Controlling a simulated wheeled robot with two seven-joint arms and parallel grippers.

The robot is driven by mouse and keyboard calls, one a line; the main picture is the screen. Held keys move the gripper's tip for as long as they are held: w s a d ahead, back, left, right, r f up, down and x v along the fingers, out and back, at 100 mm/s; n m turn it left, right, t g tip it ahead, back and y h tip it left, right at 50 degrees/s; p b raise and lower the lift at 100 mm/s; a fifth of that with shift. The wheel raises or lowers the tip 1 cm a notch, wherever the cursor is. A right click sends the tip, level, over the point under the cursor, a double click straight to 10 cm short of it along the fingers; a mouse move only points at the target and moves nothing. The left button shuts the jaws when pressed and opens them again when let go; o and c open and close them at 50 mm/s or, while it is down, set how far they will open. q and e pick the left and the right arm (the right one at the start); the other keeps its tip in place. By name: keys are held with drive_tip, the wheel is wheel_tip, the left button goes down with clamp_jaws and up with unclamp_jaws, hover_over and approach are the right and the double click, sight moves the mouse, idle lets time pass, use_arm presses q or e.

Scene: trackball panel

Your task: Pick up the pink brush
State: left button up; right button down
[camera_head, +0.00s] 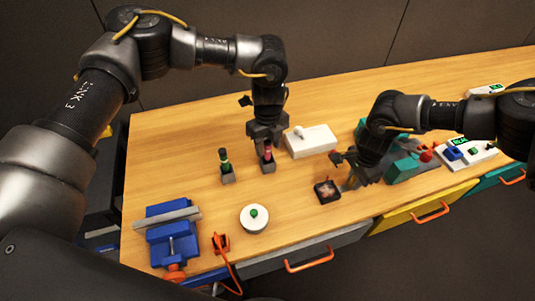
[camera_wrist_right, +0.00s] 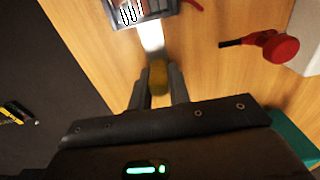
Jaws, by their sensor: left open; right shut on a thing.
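A pink brush (camera_head: 267,154) stands upright in a small dark holder, directly below my left gripper (camera_head: 266,143). The left gripper points down and is open, its fingers around or just above the brush's top; I cannot tell which. My right gripper (camera_head: 355,183) is at the table's front right. In the right wrist view, the right gripper (camera_wrist_right: 158,88) is shut on a yellowish-brown handle (camera_wrist_right: 158,75) with a pale, blurred end (camera_wrist_right: 151,37). That end reaches toward a small dark framed picture (camera_wrist_right: 135,12), also seen in the head view (camera_head: 327,191).
A green-topped item (camera_head: 225,163) stands in a similar holder left of the pink brush. A white box (camera_head: 311,141) is behind right. A white round button base (camera_head: 254,219) and a blue vise (camera_head: 172,240) are in front. A red knob (camera_wrist_right: 280,48) shows in the wrist view.

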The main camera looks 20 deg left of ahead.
use_arm(q)
drive_tip(key=shift+f, duration=1.2)
clamp_jaws()
wheel_tip(320, 180, up, 10)
drive_tip(key=shift+r, duration=0.1)
drive_tip(key=s+d+h, duration=0.1)
drive_tip(key=s+d, duration=0.2)
drive_tip(key=d, duration=0.6)
drive_tip(key=s+d+f+t+h, duration=0.1)
drive_tip(key=s+d, duration=0.3)
drive_tip(key=d, duration=0.4)
drive_tip(key=shift+s+d+f, duration=0.15)
drive_tip(key=shift+d, duration=0.2)
